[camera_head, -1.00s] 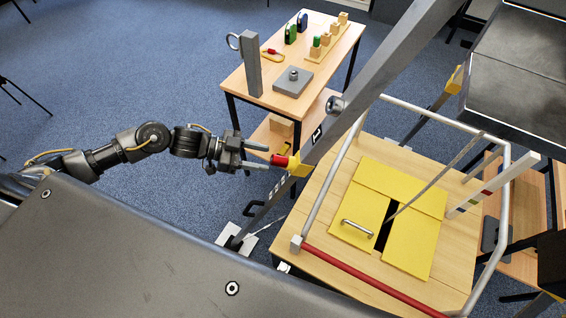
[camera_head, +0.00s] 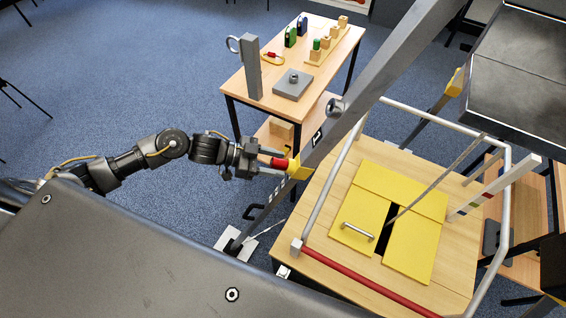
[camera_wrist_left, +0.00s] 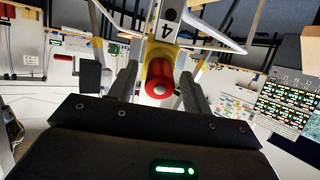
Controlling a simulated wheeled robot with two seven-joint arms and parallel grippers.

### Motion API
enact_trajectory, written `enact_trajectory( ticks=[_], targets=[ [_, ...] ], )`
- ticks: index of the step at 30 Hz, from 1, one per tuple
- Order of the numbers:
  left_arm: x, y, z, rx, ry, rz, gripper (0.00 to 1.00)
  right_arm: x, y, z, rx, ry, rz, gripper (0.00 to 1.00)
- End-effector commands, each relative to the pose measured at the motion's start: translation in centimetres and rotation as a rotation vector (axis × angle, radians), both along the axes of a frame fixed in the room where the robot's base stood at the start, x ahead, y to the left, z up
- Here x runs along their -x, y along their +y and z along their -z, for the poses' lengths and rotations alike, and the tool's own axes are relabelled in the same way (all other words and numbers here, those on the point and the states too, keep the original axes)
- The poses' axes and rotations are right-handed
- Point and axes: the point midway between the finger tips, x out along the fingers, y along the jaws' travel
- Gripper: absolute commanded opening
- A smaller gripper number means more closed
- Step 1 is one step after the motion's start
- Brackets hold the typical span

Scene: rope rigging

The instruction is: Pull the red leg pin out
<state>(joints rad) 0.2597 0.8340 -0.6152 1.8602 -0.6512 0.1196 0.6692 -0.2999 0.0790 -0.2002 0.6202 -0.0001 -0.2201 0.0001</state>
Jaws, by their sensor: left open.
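The red leg pin (camera_head: 279,163) sticks out to the left from a yellow collar (camera_head: 298,170) on the slanted grey leg (camera_head: 345,120). My left gripper (camera_head: 272,163) is open, with its fingers on either side of the red pin. In the left wrist view the round red pin end (camera_wrist_left: 158,88) faces me, between the two open fingers (camera_wrist_left: 160,92), with gaps showing on both sides. The yellow collar (camera_wrist_left: 160,58) is behind it, below a label with the number 4. My right gripper is not in view.
A wooden table (camera_head: 310,92) behind holds a grey post (camera_head: 251,68), a grey block (camera_head: 293,84) and small coloured items. To the right, a wooden deck (camera_head: 335,262) carries yellow hatch panels (camera_head: 410,240) inside a pipe rail (camera_head: 323,196). The leg's foot stands on a floor plate (camera_head: 232,243).

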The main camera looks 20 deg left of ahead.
Motion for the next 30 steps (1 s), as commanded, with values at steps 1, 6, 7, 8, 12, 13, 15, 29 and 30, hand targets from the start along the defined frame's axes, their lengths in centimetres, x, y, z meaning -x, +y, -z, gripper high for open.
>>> enact_trajectory(
  ticks=[1,6,7,8,12,13,15,29,30],
  targets=[
    [0.01,-0.01,-0.12,0.000,0.001,0.000,0.49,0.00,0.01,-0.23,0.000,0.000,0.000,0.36],
    [0.03,0.00,-0.04,0.000,0.000,0.000,0.49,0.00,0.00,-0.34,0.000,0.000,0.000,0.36],
    [0.03,-0.01,-0.02,0.000,0.000,0.000,0.49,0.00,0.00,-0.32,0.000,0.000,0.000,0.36],
    [0.03,-0.01,-0.01,0.000,0.000,0.000,0.49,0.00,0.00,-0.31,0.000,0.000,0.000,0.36],
    [0.02,-0.01,-0.02,0.000,0.000,0.000,0.49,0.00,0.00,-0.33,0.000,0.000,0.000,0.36],
    [0.02,0.00,-0.04,0.000,0.000,0.000,0.49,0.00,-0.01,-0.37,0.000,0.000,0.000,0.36],
    [0.02,-0.01,-0.09,0.000,0.000,0.000,0.49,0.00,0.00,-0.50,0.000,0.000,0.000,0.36],
    [0.02,0.00,0.00,0.000,0.000,0.000,0.36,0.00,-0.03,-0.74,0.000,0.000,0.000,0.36],
    [0.01,0.00,0.00,0.000,0.000,0.000,0.31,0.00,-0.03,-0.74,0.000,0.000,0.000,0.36]
  ],
)
